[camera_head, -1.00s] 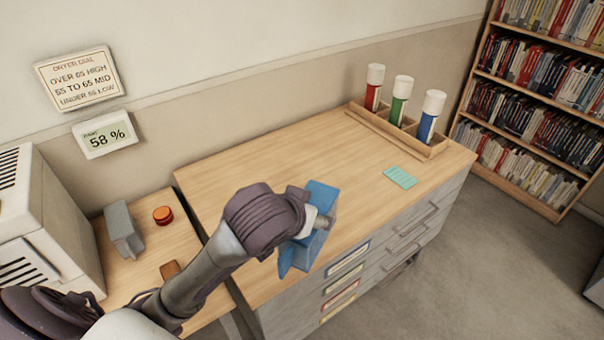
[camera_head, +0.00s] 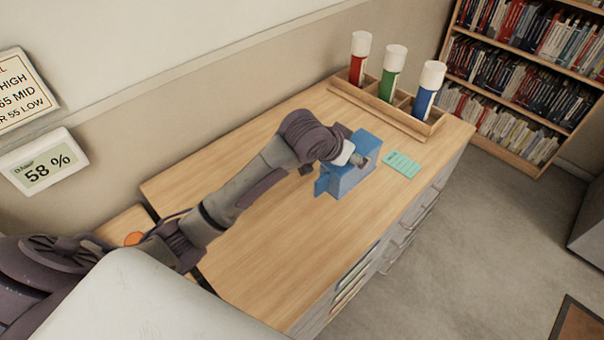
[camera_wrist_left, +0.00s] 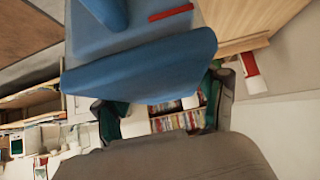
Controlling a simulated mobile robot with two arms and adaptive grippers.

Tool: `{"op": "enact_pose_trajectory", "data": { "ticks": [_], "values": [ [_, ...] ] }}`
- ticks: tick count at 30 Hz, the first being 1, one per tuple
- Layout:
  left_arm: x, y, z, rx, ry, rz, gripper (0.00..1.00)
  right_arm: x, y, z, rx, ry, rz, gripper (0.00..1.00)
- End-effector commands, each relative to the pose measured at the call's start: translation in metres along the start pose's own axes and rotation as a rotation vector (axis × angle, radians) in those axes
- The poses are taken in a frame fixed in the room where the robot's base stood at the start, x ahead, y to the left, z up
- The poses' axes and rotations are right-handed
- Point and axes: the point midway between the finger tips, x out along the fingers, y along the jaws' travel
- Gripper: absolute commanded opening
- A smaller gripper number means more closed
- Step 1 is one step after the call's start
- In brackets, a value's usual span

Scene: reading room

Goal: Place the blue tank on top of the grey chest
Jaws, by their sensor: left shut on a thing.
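The blue tank (camera_head: 349,178) is a box-like block held by my left gripper (camera_head: 355,158) over the wooden top of the grey chest (camera_head: 270,226). In the head view I cannot tell whether the tank touches the top or hangs just above it. In the left wrist view the blue tank (camera_wrist_left: 140,65) fills the upper middle, with a red mark on it, between the fingers of my left gripper (camera_wrist_left: 165,118). The gripper covers part of the tank. My right gripper is not in view.
A wooden rack (camera_head: 385,107) with red, green and blue white-capped tubes stands at the chest's back right. A teal card (camera_head: 402,164) lies right of the tank. A humidity display (camera_head: 42,162) reading 58 % hangs on the wall. A bookshelf (camera_head: 525,70) stands beyond. The chest's front left top is clear.

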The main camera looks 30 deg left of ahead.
Motion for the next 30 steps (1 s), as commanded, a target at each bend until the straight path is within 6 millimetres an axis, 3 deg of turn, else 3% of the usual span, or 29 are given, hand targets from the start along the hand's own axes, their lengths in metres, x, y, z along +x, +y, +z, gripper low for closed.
{"op": "enact_pose_trajectory", "data": {
  "ticks": [5,15,20,30],
  "values": [
    [0.009,-0.036,0.016,-0.003,-0.002,-0.007,0.02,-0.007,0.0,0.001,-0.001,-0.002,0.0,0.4],
    [0.03,-0.099,0.048,-0.003,0.001,-0.005,0.02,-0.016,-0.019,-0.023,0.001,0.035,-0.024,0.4],
    [0.034,-0.11,0.054,0.0,0.004,-0.004,0.02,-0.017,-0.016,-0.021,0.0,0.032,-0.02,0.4],
    [0.06,-0.111,0.081,-0.002,0.004,-0.003,0.02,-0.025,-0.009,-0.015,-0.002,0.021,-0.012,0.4]
  ]
}}
